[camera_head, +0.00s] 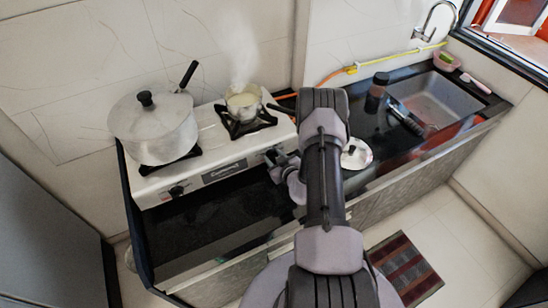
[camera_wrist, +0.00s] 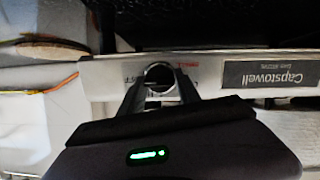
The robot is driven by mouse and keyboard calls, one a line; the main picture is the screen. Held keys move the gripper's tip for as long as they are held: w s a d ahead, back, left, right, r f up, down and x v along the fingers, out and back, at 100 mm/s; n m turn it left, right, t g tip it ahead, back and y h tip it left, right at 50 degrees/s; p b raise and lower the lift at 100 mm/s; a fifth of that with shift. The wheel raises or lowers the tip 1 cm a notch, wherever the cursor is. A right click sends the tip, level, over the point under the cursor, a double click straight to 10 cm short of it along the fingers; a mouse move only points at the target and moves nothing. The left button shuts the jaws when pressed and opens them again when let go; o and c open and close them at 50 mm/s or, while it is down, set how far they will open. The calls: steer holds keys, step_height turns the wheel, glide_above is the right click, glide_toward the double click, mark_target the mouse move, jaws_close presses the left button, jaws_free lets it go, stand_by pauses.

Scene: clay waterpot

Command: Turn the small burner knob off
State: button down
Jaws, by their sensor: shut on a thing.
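The white two-burner stove (camera_head: 222,138) stands on the dark counter. The small burner knob (camera_wrist: 160,74) is a round dark dial with a pale rim on the stove's front panel, beside red lettering. My gripper (camera_head: 277,161) is at the right end of that panel. In the wrist view my gripper (camera_wrist: 160,90) is shut on the knob, with one finger on each side. The knob's exact angle is hard to read. In the head view my gripper mostly hides it. A small steaming pot (camera_head: 243,102) sits on the right burner, and no flame can be made out.
A large lidded pot (camera_head: 153,128) stands on the left burner, its dark handle pointing up and right. The other knob (camera_head: 177,190) is on the panel's left. A sink (camera_head: 440,98) lies further right. The front left counter is clear.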

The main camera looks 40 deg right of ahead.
steer(key=c, duration=0.9)
jaws_free()
steer(key=p+v, duration=0.2)
steer(key=v, duration=1.5)
steer(key=shift+s+a, duration=0.1)
steer(key=shift+s, duration=0.1)
